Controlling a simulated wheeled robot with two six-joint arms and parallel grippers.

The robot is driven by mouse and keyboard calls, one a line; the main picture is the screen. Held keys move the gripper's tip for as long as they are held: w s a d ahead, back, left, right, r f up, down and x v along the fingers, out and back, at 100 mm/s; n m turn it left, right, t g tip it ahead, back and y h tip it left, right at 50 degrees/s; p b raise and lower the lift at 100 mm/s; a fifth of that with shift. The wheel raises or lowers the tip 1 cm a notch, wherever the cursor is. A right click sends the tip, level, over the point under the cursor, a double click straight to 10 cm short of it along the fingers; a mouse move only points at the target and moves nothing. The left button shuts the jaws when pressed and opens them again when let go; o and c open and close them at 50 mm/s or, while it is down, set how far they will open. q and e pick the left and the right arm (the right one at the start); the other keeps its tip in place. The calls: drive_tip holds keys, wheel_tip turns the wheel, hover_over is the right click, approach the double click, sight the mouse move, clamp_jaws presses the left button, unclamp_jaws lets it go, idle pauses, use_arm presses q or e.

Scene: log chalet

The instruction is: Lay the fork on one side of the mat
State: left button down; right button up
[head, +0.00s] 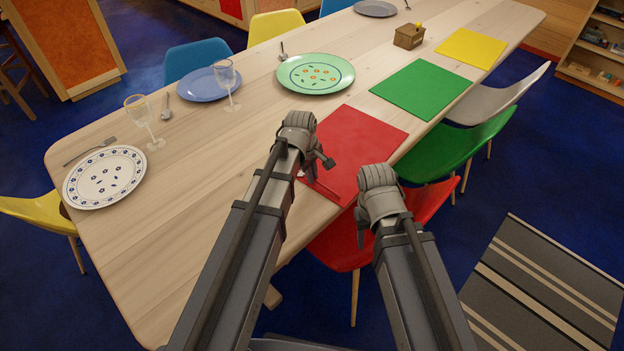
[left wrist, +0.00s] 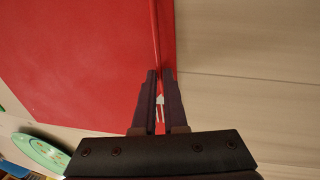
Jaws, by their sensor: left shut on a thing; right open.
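The red mat (head: 368,140) lies flat near the table's front edge; it also fills the upper left of the left wrist view (left wrist: 70,60). My left gripper (head: 318,175) is low over the mat's near-left edge, shut on a thin red-handled thing, which I take to be the fork (head: 326,191). In the left wrist view the red handle (left wrist: 155,40) runs along the mat's edge, between the fingertips (left wrist: 160,78). A small pale part shows between the fingers; the rest is hidden. My right gripper (head: 361,232) is open beyond the table edge, its fingers mostly hidden.
A green plate (head: 315,74) stands behind the red mat. Green (head: 422,89) and yellow (head: 470,48) mats lie farther right. Two glasses (head: 140,108) and a white plate (head: 104,178) stand at the left. A red chair (head: 345,255) is below the table edge. Bare wood lies left of the mat.

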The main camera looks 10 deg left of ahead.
use_arm(q)
drive_tip(key=shift+r, duration=0.1)
drive_tip(key=c, duration=1.4)
unclamp_jaws()
drive_tip(key=o, duration=0.4)
drive_tip(key=shift+o, duration=0.2)
wheel_tip(320, 180, up, 12)
drive_tip(key=s+a+p, duration=0.1)
drive_tip(key=s+p, duration=0.1)
drive_tip(key=p, duration=1)
drive_tip(key=s+d+m+g+y, duration=0.1)
drive_tip(key=s+d+m, duration=0.2)
drive_tip(key=s+m, duration=0.5)
drive_tip(key=s+d+m+g+y, duration=0.1)
drive_tip(key=s+d+m, duration=0.3)
drive_tip(key=s+m, duration=0.3)
drive_tip(key=shift+s+d+f+m, duration=0.15)
drive_tip(key=shift+s+f+m, duration=0.1)
drive_tip(key=shift+s+m, duration=0.2)
